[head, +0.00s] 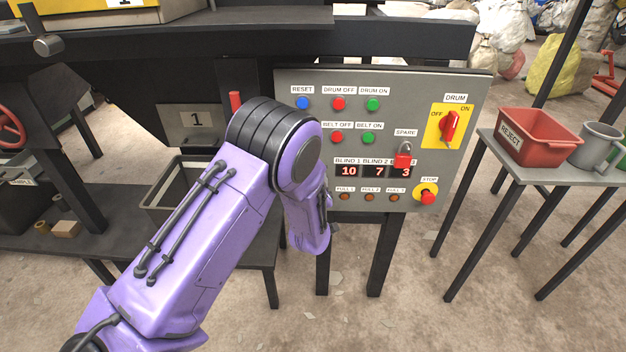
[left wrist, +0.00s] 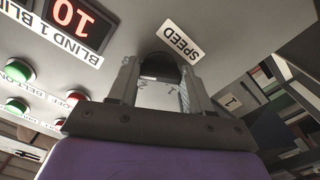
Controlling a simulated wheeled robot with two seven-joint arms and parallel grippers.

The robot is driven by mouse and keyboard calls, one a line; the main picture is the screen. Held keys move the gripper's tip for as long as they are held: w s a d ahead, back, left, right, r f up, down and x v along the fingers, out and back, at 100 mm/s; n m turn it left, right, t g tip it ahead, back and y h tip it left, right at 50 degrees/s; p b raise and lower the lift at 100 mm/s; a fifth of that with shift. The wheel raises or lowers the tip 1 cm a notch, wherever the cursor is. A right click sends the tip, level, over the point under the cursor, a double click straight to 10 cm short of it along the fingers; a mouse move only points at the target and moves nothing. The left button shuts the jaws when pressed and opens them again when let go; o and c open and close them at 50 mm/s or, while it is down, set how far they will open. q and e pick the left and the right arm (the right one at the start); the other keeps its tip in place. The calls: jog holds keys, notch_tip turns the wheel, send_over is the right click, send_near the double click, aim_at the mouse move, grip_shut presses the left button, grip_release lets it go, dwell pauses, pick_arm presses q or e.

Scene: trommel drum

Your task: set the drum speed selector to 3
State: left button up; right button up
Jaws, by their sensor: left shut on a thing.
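The grey control panel (head: 420,85) stands in the middle of the head view. My left arm covers its lower left part, so the drum speed selector is hidden there. In the left wrist view the picture is turned over, and the dark selector knob (left wrist: 160,64) sits by the SPEED label (left wrist: 181,42). My left gripper (left wrist: 158,76) has its two fingers on either side of the knob and is shut on it. Small scale marks show around the knob, but I cannot tell which number it points to. My right gripper is in neither view.
Reset, drum and belt buttons, number displays (head: 375,171), a padlocked spare switch (head: 403,158), a yellow-backed drum switch (head: 450,126) and a red stop button (head: 428,197) share the panel. A red reject bin (head: 540,135) stands on a side table at right.

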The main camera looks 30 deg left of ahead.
pick_arm(q)
jog(key=shift+f, duration=0.1)
jog(key=o, duration=1.1)
jog(key=shift+c, duration=0.2)
jog(key=v, duration=1)
jog(key=shift+s+b, duration=0.3)
jog(key=shift+b, duration=0.05)
jog(key=shift+d, duration=0.15)
jog(key=s+d+f+m+g+h+p, duration=0.2)
jog(key=s+f+m+g+h, duration=0.4)
jog(key=s+f, duration=0.85)
jog(key=s+f+g+p, duration=0.1)
jog(key=s+f+g, duration=0.2)
jog(key=s, duration=0.4)
jog(key=s+f+g+p, duration=0.1)
jog(key=s+f+g, duration=0.2)
jog(key=s+f, duration=0.2)
jog(key=s, duration=0.3)
jog(key=shift+s+a+n, duration=0.2)
jog(key=shift+a+n, duration=0.1)
